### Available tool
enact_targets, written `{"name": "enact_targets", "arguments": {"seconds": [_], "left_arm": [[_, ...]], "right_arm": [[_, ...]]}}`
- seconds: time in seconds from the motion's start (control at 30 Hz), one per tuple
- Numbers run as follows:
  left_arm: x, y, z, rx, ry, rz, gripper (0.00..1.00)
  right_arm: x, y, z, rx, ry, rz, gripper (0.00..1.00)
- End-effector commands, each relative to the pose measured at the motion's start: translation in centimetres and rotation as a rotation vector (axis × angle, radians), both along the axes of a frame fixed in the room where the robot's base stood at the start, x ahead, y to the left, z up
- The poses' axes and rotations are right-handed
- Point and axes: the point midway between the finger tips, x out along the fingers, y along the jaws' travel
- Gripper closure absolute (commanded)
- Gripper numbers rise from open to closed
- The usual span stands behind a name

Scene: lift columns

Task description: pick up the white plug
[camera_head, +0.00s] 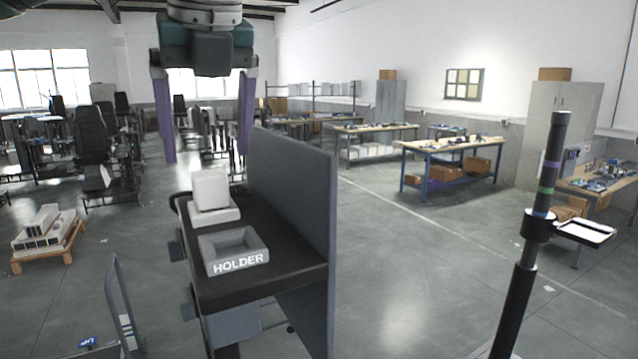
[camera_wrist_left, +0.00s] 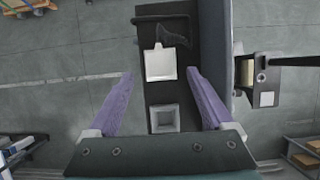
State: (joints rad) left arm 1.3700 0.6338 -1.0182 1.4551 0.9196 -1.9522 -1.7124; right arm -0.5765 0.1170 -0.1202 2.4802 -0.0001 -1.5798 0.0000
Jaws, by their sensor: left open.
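The white plug (camera_head: 210,190) is a white block standing upright on a pale square base (camera_head: 228,215) on a narrow black bench top. In the left wrist view the plug (camera_wrist_left: 160,64) shows between the fingertips in the picture. My left gripper (camera_head: 206,157) is open and empty, its two purple fingers pointing down, spread wider than the plug and apparently above it. The same gripper (camera_wrist_left: 159,73) shows in the left wrist view. A grey square holder (camera_head: 233,262) marked HOLDER, with an empty recess (camera_wrist_left: 165,118), sits beside the plug. My right gripper is not in view.
A tall grey panel (camera_head: 290,200) rises along the right side of the black bench top (camera_head: 270,280). A dark pole (camera_head: 520,280) with a small tray (camera_head: 584,232) stands at the right. A pallet with boxes (camera_head: 45,236) is at the left. Open floor lies between.

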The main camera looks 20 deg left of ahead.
Motion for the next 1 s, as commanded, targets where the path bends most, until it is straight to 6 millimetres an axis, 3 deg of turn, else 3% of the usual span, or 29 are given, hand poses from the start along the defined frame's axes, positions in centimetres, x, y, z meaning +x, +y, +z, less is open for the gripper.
{"name": "enact_targets", "arguments": {"seconds": [0.43,0.7,1.0], "left_arm": [[1.4,1.7,-5.1,0.000,0.000,0.001,0.15],[1.5,1.8,-5.6,0.000,-0.002,0.001,0.15],[1.5,1.8,-5.5,0.000,-0.002,0.001,0.46]], "right_arm": [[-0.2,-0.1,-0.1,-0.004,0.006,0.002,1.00],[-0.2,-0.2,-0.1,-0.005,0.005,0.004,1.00],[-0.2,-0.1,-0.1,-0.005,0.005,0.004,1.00]]}}
